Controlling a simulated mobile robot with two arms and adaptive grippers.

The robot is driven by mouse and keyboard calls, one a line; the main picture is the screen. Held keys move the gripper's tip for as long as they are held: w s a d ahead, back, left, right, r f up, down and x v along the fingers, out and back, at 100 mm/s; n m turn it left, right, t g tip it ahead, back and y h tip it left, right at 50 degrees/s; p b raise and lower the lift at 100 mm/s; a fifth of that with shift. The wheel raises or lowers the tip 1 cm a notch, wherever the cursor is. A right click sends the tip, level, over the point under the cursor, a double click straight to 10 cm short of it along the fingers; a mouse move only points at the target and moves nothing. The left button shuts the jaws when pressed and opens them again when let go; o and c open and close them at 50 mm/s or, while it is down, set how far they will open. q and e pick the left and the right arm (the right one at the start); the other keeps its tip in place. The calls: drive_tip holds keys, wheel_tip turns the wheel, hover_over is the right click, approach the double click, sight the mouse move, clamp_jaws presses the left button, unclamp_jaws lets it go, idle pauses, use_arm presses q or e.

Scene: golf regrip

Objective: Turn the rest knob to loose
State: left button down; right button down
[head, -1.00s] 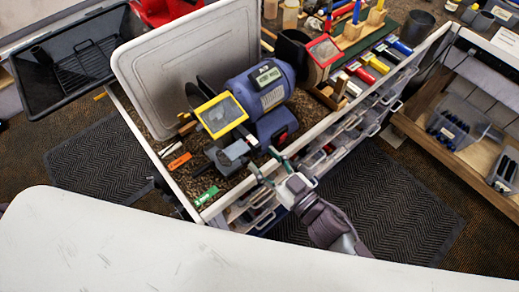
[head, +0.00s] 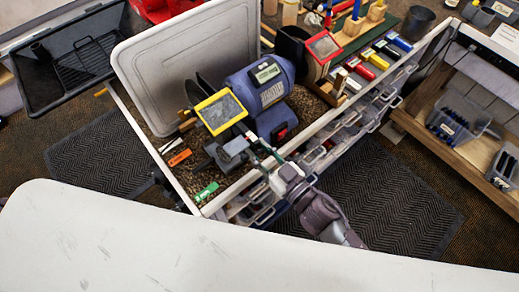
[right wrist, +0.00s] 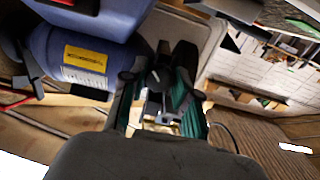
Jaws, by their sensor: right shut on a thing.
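The blue bench grinder (head: 262,85) stands on the bench with a yellow-framed shield (head: 221,111) and a grey tool rest (head: 232,150) at its front. My right gripper (head: 258,150) reaches the near side of the rest. In the right wrist view, its green-padded fingers (right wrist: 156,90) are shut on a small dark part, the rest knob (right wrist: 153,103). The fingers cover much of the knob, and its turn position cannot be read. The grinder body also shows in the right wrist view (right wrist: 85,55). My left gripper is out of view.
An orange tag (head: 180,158) and a green tag (head: 206,192) lie on the bench left of the rest. A grey panel (head: 180,65) stands behind the grinder. Clear drawers (head: 262,209) line the near bench side. A white surface (head: 150,245) fills the foreground.

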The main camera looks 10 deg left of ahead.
drive_tip(key=n, duration=0.5)
drive_tip(key=shift+n, duration=0.3)
drive_tip(key=c, duration=0.9)
unclamp_jaws()
drive_tip(key=shift+o, duration=0.2)
drive_tip(key=v, duration=1.2)
